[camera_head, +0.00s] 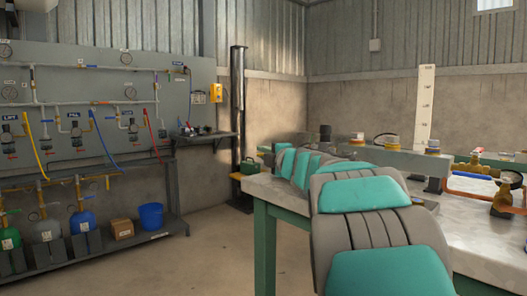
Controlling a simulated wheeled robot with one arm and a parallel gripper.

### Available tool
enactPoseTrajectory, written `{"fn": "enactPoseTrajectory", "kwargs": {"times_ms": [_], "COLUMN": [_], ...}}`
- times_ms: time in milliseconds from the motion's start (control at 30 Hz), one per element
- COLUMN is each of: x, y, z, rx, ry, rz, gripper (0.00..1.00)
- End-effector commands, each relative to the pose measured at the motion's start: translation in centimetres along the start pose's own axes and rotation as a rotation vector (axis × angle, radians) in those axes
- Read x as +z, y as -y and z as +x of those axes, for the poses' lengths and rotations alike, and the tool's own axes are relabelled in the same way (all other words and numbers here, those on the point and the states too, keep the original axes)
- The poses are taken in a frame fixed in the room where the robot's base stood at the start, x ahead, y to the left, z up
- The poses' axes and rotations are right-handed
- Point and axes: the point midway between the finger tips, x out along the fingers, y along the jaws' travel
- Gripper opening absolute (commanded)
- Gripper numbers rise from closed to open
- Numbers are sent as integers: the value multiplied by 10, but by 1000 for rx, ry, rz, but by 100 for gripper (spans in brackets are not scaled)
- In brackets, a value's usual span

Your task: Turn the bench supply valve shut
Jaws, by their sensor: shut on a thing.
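My grey and teal arm (362,195) rises from the lower right and bends away over the left part of the bench (470,238). My gripper is not visible; the arm's far end hides that spot. Brass valve fittings stand on the bench at the right: one (503,192) near the right edge, and another (474,166) farther back with a red and white part on top. I cannot tell which fitting is the bench supply valve, or how its handle is set.
A grey wall panel (95,88) with gauges and pipes stands at the left. Below it, a rack holds gas cylinders, a carton (122,229) and a blue bucket (151,216). A white scale (425,105) stands behind the bench. Floor (215,250) between rack and bench is clear.

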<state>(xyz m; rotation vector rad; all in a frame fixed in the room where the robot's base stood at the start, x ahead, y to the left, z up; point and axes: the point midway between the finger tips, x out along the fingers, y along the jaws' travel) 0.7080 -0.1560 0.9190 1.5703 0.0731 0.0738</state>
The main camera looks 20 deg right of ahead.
Motion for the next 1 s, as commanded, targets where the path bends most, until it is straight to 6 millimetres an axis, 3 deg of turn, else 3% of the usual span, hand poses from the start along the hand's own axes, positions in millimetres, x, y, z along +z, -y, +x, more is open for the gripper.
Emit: {"fn": "enactPoseTrajectory", "kwargs": {"times_ms": [333,367,400,633,1000], "x": [0,0,0,0,-5], "y": [1,1,1,1,-8], "z": [0,0,0,0,2], "rx": [-2,-2,-2,-1,-1], "ry": [-2,-2,-2,-2,-2], "rz": [0,0,0,-1,-2], "gripper": [0,11,15,40,40]}}
